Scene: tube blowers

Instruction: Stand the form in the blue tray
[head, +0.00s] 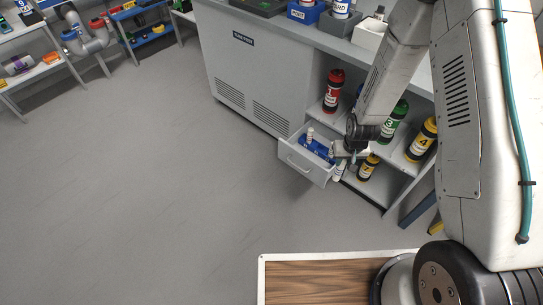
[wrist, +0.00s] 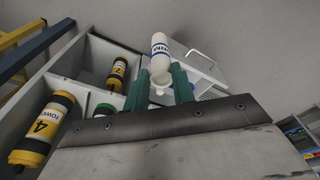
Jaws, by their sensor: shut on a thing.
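My gripper (head: 343,153) is shut on a white cylinder (head: 340,172) beside the open drawer's right side. In the wrist view, the green fingers (wrist: 160,84) clasp this white cylinder (wrist: 160,57), which has a dark blue band and lettering too small to read surely. It is held tilted. A blue tray or rack (head: 320,149) lies in the drawer, with another small white cylinder (head: 309,134) upright at its back. A second blue tray (head: 305,12) with a white label stands on the counter top. I cannot tell from the lettering which thing is the form.
The drawer (head: 302,166) is pulled out from the grey cabinet (head: 245,65). Red (head: 333,90), green (head: 394,120) and yellow (head: 421,138) canisters stand on shelves beside it. A grey bin (head: 341,24) and a white box (head: 369,33) are on the counter. The floor at left is clear.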

